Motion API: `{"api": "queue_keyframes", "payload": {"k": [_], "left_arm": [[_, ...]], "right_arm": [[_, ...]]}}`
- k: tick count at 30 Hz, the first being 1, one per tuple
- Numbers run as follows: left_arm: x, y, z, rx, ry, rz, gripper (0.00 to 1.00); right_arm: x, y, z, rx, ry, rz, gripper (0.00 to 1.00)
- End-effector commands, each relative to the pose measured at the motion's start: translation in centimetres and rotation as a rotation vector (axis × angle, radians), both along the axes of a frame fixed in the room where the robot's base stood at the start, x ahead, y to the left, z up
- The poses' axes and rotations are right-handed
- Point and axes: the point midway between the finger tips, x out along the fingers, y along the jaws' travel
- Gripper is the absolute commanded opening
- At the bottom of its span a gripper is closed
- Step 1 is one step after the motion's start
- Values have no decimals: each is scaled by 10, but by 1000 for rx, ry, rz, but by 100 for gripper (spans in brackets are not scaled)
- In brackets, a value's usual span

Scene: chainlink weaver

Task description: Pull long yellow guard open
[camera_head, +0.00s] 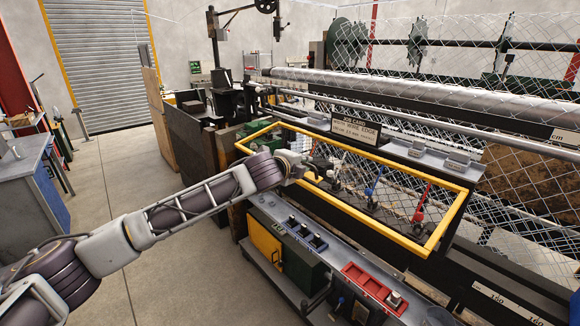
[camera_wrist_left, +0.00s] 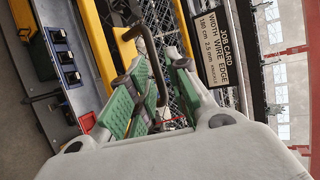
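The long yellow guard (camera_head: 447,222) is a rectangular frame along the front of the weaving machine in the head view. Mesh and several coloured levers show through it. My left gripper (camera_head: 312,171) is at the guard's left half, reaching in from the left. In the left wrist view, a dark bent handle (camera_wrist_left: 151,62) stands beside a yellow bar (camera_wrist_left: 126,45). The left gripper's green-padded fingers (camera_wrist_left: 157,82) are apart, with the handle between them. Contact with the handle is not clear. My right gripper is in neither view.
A job card sign (camera_head: 356,129) stands behind the guard; it also shows in the left wrist view (camera_wrist_left: 212,48). A control console (camera_head: 300,235) with switches and a red panel (camera_head: 372,285) sits below the guard. A workbench (camera_head: 28,180) stands at the left; the floor between is clear.

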Motion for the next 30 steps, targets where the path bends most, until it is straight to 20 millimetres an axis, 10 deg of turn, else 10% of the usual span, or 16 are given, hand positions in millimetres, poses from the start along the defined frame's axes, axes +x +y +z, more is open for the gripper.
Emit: {"api": "queue_keyframes", "payload": {"k": [30], "left_arm": [[-64, 38, 26, -1, -1, 0, 19]], "right_arm": [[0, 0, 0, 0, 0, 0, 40]]}}
